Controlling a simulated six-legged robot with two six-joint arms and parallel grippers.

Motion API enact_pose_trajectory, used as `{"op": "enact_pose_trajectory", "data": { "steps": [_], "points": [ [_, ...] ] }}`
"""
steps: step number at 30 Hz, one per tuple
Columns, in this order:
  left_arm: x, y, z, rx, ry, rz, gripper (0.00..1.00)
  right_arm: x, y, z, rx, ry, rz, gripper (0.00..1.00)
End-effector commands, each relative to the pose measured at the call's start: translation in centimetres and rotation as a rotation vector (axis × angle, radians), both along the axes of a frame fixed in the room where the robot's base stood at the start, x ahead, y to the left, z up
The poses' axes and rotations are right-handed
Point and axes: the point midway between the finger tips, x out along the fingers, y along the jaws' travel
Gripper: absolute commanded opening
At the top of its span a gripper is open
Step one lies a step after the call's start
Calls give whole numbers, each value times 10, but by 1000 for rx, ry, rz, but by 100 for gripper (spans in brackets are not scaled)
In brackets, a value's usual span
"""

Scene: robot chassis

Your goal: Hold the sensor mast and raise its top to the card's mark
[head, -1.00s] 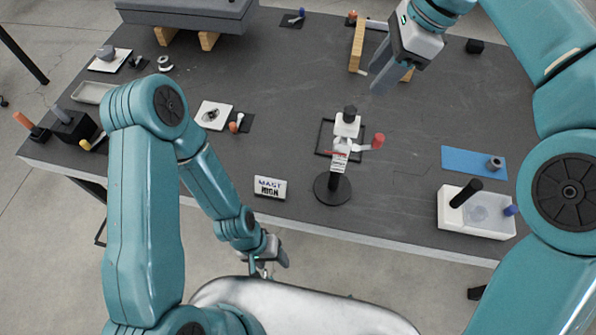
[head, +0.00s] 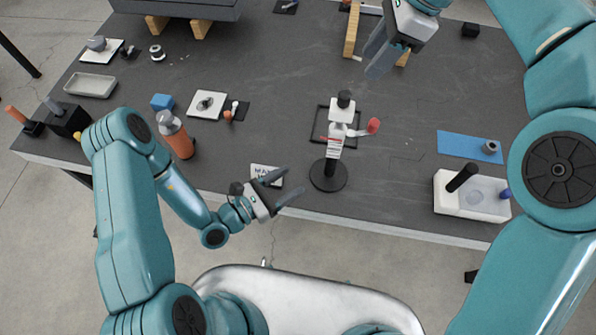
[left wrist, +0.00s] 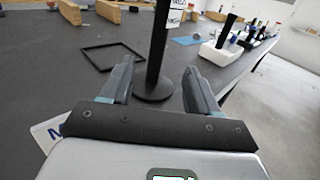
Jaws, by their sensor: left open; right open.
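The sensor mast (head: 333,145) stands upright on a round black base near the table's front edge, with a white scaled sleeve, a black cap and a red knob on its right side. The card (head: 266,175) lies left of the base, partly hidden by my left gripper. My left gripper (head: 288,184) is open and empty, left of the mast. In the left wrist view the black mast post (left wrist: 158,50) rises beyond and between the open fingers, not touching them. My right gripper (head: 374,58) is open and empty above the table's back, behind the mast.
A black square frame (head: 318,122) lies behind the mast. A blue mat (head: 465,147) and a white tray (head: 489,207) are at the right. An orange bottle (head: 178,138) and a blue block (head: 161,102) stand at the left. Wooden blocks (head: 352,32) are at the back.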

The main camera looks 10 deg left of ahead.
Motion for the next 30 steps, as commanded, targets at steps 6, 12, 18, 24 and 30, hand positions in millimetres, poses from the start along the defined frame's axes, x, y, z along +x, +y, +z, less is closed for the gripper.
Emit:
{"op": "enact_pose_trajectory", "data": {
  "steps": [6, 12, 18, 24, 30],
  "points": [
    [10, -10, 0, 1, -2, -2, 61, 0, 0, 0, 0, 0, -1, 43],
    [38, -39, 1, 1, -5, -6, 61, 0, 0, 0, 0, 0, -1, 43],
    [70, -70, 1, 1, -5, -5, 61, 0, 0, 0, 0, 0, -1, 43],
    [98, -96, 1, 1, -4, -3, 61, 0, 0, 0, 0, 0, 0, 43],
    [114, -111, 0, 0, 0, -2, 61, 0, 0, 0, 0, 0, -1, 43]
  ]
}}
